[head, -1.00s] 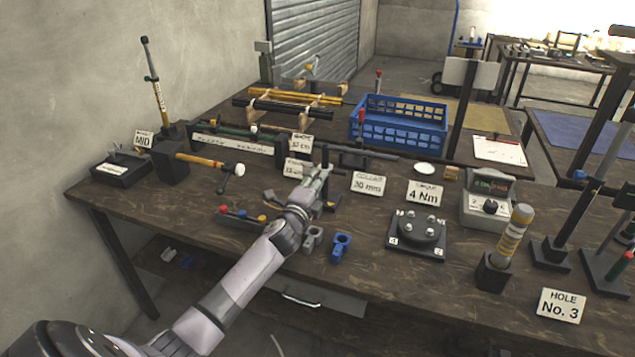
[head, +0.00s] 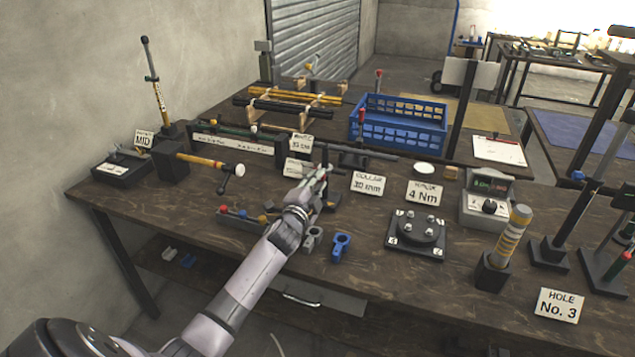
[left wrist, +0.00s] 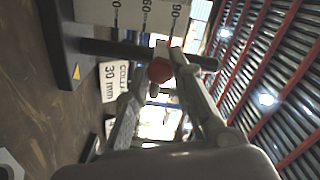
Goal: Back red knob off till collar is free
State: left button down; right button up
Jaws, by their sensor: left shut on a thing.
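The red knob (left wrist: 160,71) shows in the left wrist view between the fingertips of my left gripper (left wrist: 163,76), which is shut on it. The fingers and the stand hide the knob there. The collar itself cannot be made out clearly. My right gripper is not in view.
A grey clamp (head: 313,238) and a blue clamp (head: 341,246) lie below my left wrist. A rack with coloured knobs (head: 243,215) is to its left. A black round fixture (head: 417,232) and a blue crate (head: 398,128) stand to the right. The front bench edge is mostly clear.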

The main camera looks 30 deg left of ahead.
pick_arm(q)
jog(key=c, duration=1.4)
grip_release()
jog(key=v, duration=1.2)
jog(key=shift+s+a+f, duration=0.1)
